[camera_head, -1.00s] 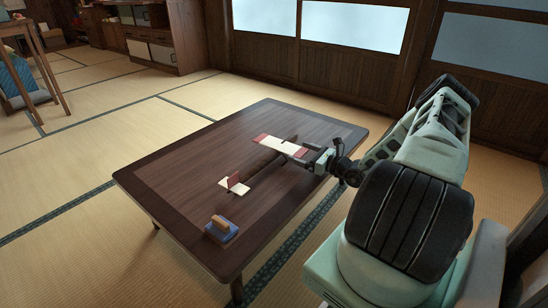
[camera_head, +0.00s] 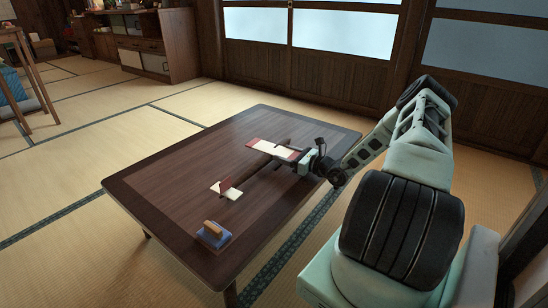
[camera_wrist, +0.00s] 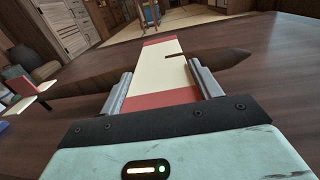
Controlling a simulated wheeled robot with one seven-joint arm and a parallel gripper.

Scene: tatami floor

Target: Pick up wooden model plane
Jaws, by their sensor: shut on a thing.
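The wooden model plane (camera_head: 266,147) is over the dark wooden table, with a cream wing tipped in red, a thin brown body and a cream tail with a red fin (camera_head: 225,188). My gripper (camera_head: 297,158) is at the wing's near right end. In the wrist view, the plane's wing (camera_wrist: 155,69) runs between the two grey fingers of my gripper (camera_wrist: 163,84), which are shut on its sides. The pointed brown nose shows to the right and the tail to the left. Whether the plane touches the table is hard to tell.
The low table (camera_head: 150,190) stands on tatami mats. A small blue block with a wooden handle (camera_head: 213,234) lies near its front corner. The tabletop left of the plane is clear. A cabinet (camera_head: 150,45) and a wooden stand (camera_head: 30,75) are at the back left.

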